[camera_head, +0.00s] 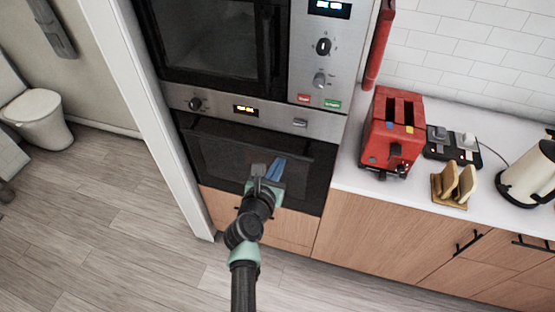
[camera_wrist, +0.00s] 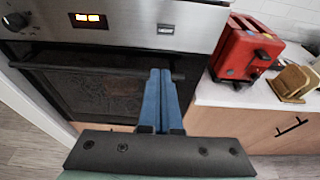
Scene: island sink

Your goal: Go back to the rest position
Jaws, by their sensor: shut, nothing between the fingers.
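My gripper (camera_head: 279,163) is in front of the oven in the head view, on the end of my outstretched arm. In the wrist view its two blue fingers (camera_wrist: 160,95) lie together, with nothing between them. The black oven door (camera_head: 255,165) is closed, and its dark handle (camera_wrist: 100,68) runs across behind the fingers in the wrist view. I cannot tell whether the fingertips touch the door.
A microwave (camera_head: 215,40) sits above the oven. On the white counter to the right stand a red toaster (camera_head: 393,133), a wooden rack with bread slices (camera_head: 452,187), a small black appliance (camera_head: 453,147) and a kettle (camera_head: 528,174). The wooden floor (camera_head: 110,230) at left is clear.

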